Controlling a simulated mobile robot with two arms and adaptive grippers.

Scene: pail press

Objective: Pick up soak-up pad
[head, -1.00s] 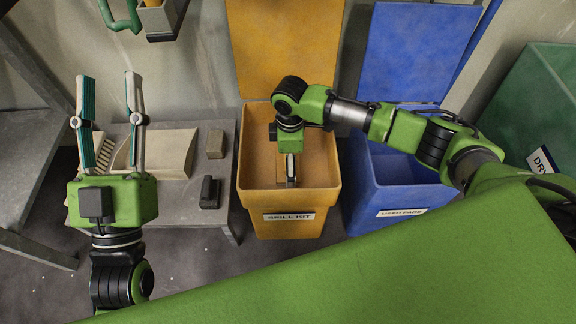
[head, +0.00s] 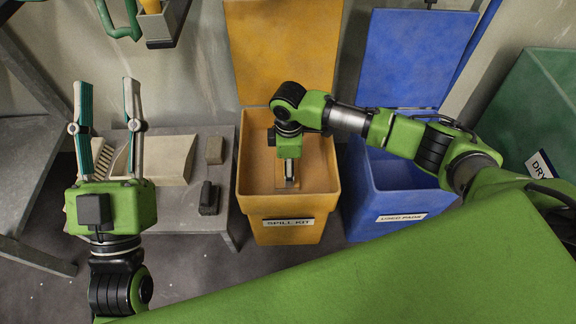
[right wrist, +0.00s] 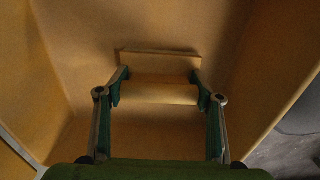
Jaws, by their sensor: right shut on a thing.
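My right gripper (head: 288,182) reaches down inside the orange spill kit bin (head: 290,232). In the right wrist view its two fingers (right wrist: 159,96) are shut on a tan soak-up pad (right wrist: 158,92), one finger at each end. A second flat tan piece (right wrist: 160,61) shows just beyond it; I cannot tell whether the two touch. In the head view the pad is mostly hidden by the gripper. My left gripper (head: 107,90) is open and empty, raised over the grey bench at the left.
The blue used pads bin (head: 402,205) stands open right of the orange bin, partly behind my right arm. A grey bench (head: 150,218) holds a beige dustpan-like tray (head: 165,160), a tan block (head: 214,150) and a dark block (head: 208,198). A green container (head: 535,105) stands at right.

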